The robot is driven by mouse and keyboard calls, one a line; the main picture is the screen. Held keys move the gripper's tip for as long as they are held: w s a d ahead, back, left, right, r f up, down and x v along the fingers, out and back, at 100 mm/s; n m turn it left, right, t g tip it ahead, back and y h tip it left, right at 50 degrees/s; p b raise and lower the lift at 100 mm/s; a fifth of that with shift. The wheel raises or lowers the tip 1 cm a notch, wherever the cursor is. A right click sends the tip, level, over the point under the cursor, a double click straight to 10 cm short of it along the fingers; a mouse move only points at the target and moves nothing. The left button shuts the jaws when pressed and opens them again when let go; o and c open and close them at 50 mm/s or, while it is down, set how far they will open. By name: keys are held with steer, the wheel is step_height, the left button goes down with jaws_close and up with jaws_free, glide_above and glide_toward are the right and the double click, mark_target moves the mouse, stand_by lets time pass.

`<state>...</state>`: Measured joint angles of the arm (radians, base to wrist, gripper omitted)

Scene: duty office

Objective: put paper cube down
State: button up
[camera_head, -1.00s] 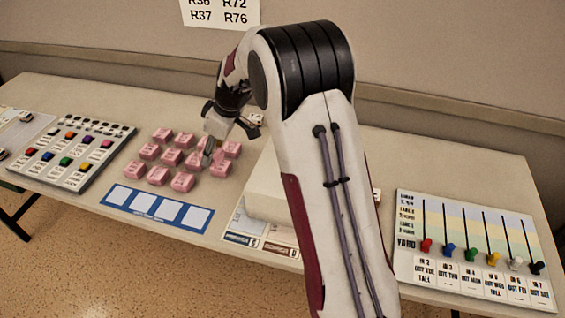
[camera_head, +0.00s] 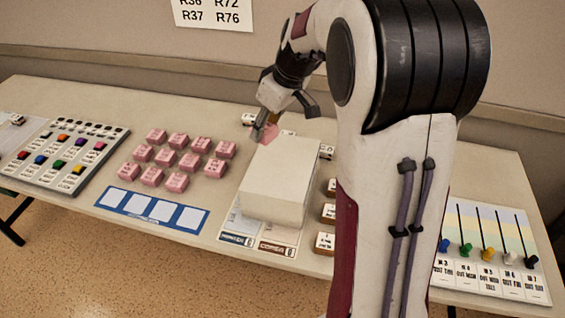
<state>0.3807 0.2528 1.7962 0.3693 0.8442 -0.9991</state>
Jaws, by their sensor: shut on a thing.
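My gripper (camera_head: 262,132) is above the back edge of a large white block (camera_head: 280,185), which may be the paper cube. A small pink block (camera_head: 268,129) shows at its fingertips, and the gripper is shut on it. The fingers partly cover this pink block. Several more pink blocks with dark marks (camera_head: 178,160) stand in loose rows on the table to the left of the white block.
A blue strip with white squares (camera_head: 152,210) lies at the table's front. A board with coloured pegs (camera_head: 62,150) is at left, a slider board (camera_head: 490,250) at right. Small labelled blocks (camera_head: 325,242) stand beside the white block. My arm hides the table's right middle.

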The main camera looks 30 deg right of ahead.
steer(key=shift+s+f, duration=0.1)
steer(key=shift+f, duration=0.05)
stand_by(0.3)
glide_above(263, 164)
steer(key=s, duration=0.1)
steer(key=shift+s+d+f, duration=0.1)
steer(key=shift+d+f, duration=0.05)
steer(key=shift+f, duration=1.4)
steer(key=shift+s+d+f, duration=0.1)
steer(key=shift+f, duration=1.4)
steer(key=shift+f, duration=0.1)
steer(key=shift+f, duration=1.75)
steer(key=shift+f, duration=0.1)
steer(key=o, duration=1.1)
